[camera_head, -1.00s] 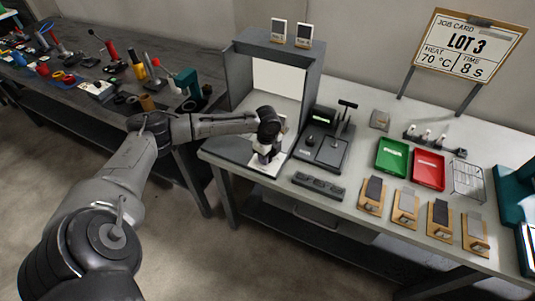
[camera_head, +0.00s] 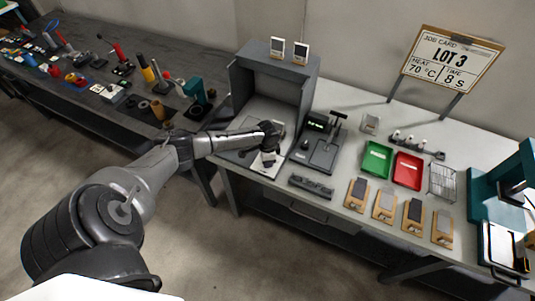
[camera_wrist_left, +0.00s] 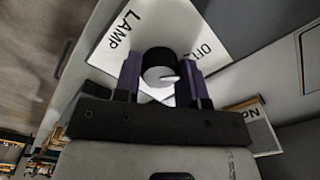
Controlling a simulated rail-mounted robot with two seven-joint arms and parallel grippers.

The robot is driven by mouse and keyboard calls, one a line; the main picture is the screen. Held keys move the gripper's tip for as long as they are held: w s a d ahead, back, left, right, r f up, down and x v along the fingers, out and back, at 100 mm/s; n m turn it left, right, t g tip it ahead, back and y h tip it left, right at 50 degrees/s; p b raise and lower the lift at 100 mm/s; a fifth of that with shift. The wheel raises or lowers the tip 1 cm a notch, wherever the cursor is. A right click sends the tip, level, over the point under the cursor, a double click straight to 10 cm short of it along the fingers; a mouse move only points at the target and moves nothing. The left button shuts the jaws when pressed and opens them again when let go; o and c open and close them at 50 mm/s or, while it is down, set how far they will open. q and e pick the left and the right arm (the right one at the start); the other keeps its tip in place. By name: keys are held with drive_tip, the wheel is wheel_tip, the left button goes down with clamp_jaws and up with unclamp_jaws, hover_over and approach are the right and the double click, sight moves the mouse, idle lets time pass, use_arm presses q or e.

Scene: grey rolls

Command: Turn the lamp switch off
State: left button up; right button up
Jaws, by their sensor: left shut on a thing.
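The lamp switch is a round dark knob (camera_wrist_left: 158,66) with a white pointer mark. My left gripper (camera_wrist_left: 160,84) is shut on the knob, one finger on each side. In the head view my left gripper (camera_head: 268,158) is low at the front of the grey booth (camera_head: 311,92) and hides the knob. The booth's inside is grey and unlit. My right gripper is not in view.
Right of the booth stands a dark device with a lever (camera_head: 322,150). A dark bar (camera_head: 311,186) lies in front of it. Green (camera_head: 377,158) and red (camera_head: 408,170) trays and several wooden holders stand further right. A job card (camera_head: 452,60) stands behind.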

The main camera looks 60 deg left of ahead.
use_arm(q)
drive_tip(key=shift+r+n+p, duration=0.1)
drive_tip(key=shift+n+p, duration=0.85)
drive_tip(key=shift+n, duration=0.25)
drive_tip(key=o, duration=0.9)
wheel_tip(320, 180, up, 14)
drive_tip(key=shift+f+p, duration=0.2)
drive_tip(key=shift+p, duration=0.7)
